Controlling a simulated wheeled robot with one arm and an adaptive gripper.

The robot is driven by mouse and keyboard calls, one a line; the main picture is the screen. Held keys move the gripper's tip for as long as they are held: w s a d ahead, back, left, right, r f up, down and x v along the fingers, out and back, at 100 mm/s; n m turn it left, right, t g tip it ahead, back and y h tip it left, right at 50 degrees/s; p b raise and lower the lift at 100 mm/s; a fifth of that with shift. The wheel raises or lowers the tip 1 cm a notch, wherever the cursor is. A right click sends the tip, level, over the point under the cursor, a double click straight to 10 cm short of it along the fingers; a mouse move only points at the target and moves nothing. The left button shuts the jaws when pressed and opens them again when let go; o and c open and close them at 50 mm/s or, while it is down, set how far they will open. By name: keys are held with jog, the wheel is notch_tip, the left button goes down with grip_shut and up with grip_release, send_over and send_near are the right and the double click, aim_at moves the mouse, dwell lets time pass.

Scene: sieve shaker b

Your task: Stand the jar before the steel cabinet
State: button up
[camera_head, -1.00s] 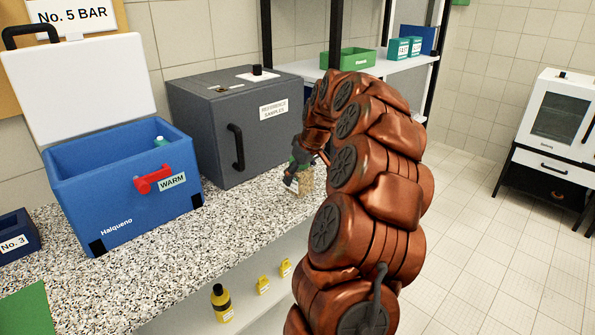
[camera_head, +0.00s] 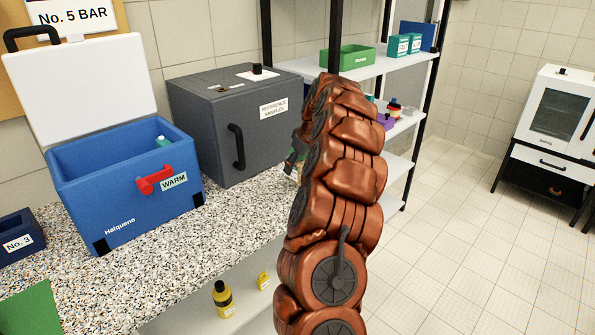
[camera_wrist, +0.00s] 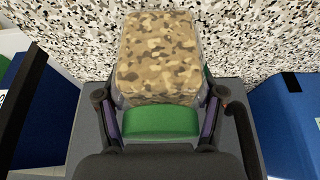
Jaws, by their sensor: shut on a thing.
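The jar (camera_wrist: 160,55) has a green lid (camera_wrist: 160,123) and clear walls with mottled tan and brown contents. My gripper (camera_wrist: 160,116) is shut on it, with a finger on each side at the lid end. In the head view only a small part of the jar (camera_head: 293,162) shows; my arm hides the rest. The grey steel cabinet (camera_head: 203,131), labelled "REFERENCE SAMPLES", stands shut on the speckled counter, with a black handle on its front. The jar is near the cabinet's right front side. I cannot tell whether it touches the counter.
A blue cooler box (camera_head: 125,195) with its lid up stands left of the cabinet. The speckled counter (camera_head: 165,255) is clear in front of them. A shelf rack (camera_head: 385,68) with green and teal boxes stands behind my arm. Yellow bottles (camera_head: 222,300) sit below the counter.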

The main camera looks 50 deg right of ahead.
jog(key=shift+f+p, duration=0.4)
jog(key=shift+f, duration=0.95)
jog(key=shift+f, duration=0.1)
jog(key=o, duration=1.5)
jog(key=shift+o, duration=0.2)
jog(key=b+v, duration=0.3)
jog(key=v, duration=0.9)
jog(key=shift+a, duration=0.15)
